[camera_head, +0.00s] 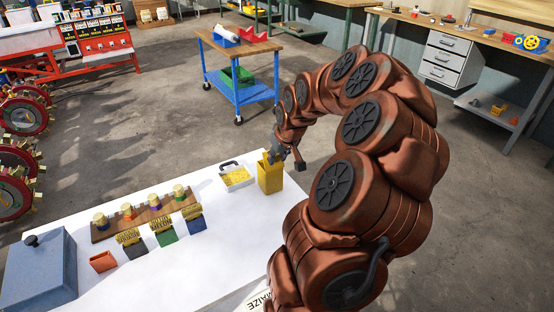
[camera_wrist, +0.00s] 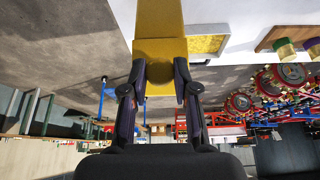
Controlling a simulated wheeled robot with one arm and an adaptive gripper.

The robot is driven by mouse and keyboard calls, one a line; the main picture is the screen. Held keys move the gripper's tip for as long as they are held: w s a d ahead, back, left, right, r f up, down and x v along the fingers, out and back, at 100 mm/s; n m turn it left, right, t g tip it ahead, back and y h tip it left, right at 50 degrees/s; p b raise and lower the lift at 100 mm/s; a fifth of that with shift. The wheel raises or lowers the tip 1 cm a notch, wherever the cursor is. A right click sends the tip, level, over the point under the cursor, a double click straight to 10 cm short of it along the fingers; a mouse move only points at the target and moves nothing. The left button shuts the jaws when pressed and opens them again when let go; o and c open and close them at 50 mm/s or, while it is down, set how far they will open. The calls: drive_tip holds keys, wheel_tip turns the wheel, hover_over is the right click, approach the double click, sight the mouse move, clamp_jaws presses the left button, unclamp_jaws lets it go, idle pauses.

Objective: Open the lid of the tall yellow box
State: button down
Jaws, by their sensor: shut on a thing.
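The tall yellow box (camera_head: 271,180) stands upright near the far right edge of the white table. It also shows at the top of the wrist view (camera_wrist: 155,15). My gripper (camera_head: 274,157) is at the top of the box. In the wrist view my gripper (camera_wrist: 159,76) has one dark finger on each side of a yellow part at the box's top, its lid (camera_wrist: 160,50), and is shut on it. In the head view the gripper partly hides the lid, so I cannot tell how far it is raised.
A white tray (camera_head: 238,184) with yellow contents stands just left of the box. A wooden board with several pegs (camera_head: 153,203), small coloured bins (camera_head: 163,234) and a blue-grey case (camera_head: 40,268) lie farther left. The white table (camera_head: 232,240) is bare at front centre. A blue cart (camera_head: 240,86) stands beyond.

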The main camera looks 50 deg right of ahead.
sight(275, 168)
drive_tip(key=shift+s+a+f+t+h+b, duration=0.3)
drive_tip(key=shift+s+f+t+b, duration=0.4)
drive_tip(key=shift+b, duration=1.7)
drive_tip(key=shift+s+a+f+t+h+b, duration=0.25)
drive_tip(key=shift+t+b, duration=0.65)
drive_tip(key=shift+b, duration=1.45)
drive_tip(key=t+b, duration=0.1)
drive_tip(key=b, duration=0.2)
drive_tip(key=shift+s+h, duration=0.25)
drive_tip(key=shift+s, duration=0.15)
drive_tip(key=shift+t+b, duration=0.3)
drive_tip(key=shift+b, duration=0.1)
drive_tip(key=shift+r, duration=0.1)
drive_tip(key=c, duration=0.9)
unclamp_jaws()
drive_tip(key=shift+o, duration=0.2)
wheel_tip(275, 168, up, 10)
